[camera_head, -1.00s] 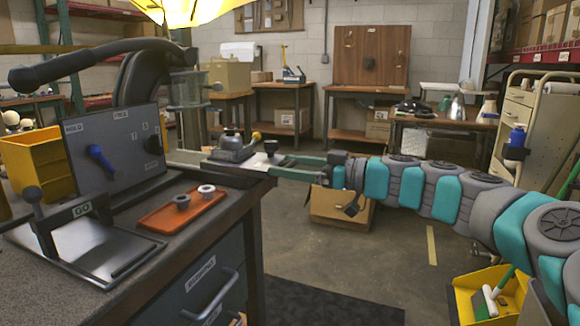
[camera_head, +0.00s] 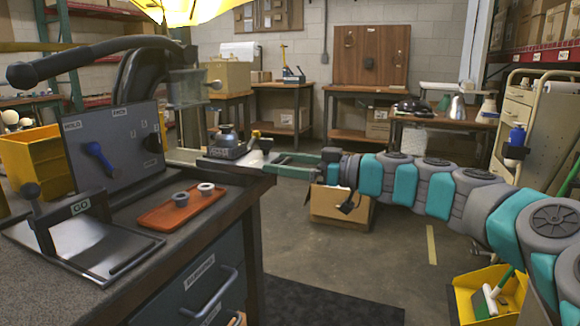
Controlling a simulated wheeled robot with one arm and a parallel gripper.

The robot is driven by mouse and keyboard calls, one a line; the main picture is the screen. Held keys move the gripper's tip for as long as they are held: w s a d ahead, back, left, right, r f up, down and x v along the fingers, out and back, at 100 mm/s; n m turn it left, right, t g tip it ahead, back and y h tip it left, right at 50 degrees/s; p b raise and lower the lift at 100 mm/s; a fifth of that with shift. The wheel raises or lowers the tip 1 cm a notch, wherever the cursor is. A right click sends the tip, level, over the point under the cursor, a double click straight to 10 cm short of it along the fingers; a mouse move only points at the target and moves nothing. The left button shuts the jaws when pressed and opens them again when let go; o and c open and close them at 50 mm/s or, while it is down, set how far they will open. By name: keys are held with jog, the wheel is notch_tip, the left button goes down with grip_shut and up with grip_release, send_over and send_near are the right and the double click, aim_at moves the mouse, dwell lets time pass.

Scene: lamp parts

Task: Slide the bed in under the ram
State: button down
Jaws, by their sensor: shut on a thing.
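The bed (camera_head: 236,163) is a flat plate at the far end of the bench, with a rounded metal part (camera_head: 226,143) on it. My gripper (camera_head: 270,160) reaches in from the right and is shut at the bed's right end; the exact grip is small and hard to make out. The press has a black arched frame (camera_head: 137,78) and a long black lever (camera_head: 85,58). A clear box (camera_head: 186,88) hangs at its front, to the left of the bed's metal part. The ram itself is not clearly visible.
A grey panel (camera_head: 120,140) with a blue lever stands on the bench. Before it are an orange tray (camera_head: 165,217) with two small rings and a GO-labelled fixture (camera_head: 80,235). A yellow bin (camera_head: 35,165) is at left. An open cardboard box (camera_head: 335,205) sits on the floor below my arm.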

aim_at(208, 155)
jog(key=b+x, duration=0.2)
jog(key=x, duration=0.3)
jog(key=b+x, duration=0.2)
jog(key=x, duration=0.3)
jog(key=b+x, duration=0.2)
jog(key=x, duration=0.2)
jog(key=shift+s+a+f, duration=0.15)
jog(key=shift+a+f, duration=0.15)
jog(key=shift+a, duration=0.15)
jog(key=shift+a+r, duration=0.15)
jog(key=shift+a, duration=0.2)
jog(key=shift+r, duration=0.1)
grip_release()
jog(key=shift+a, duration=0.15)
jog(key=shift+b+v, duration=0.45)
jog(key=shift+v, duration=3.45)
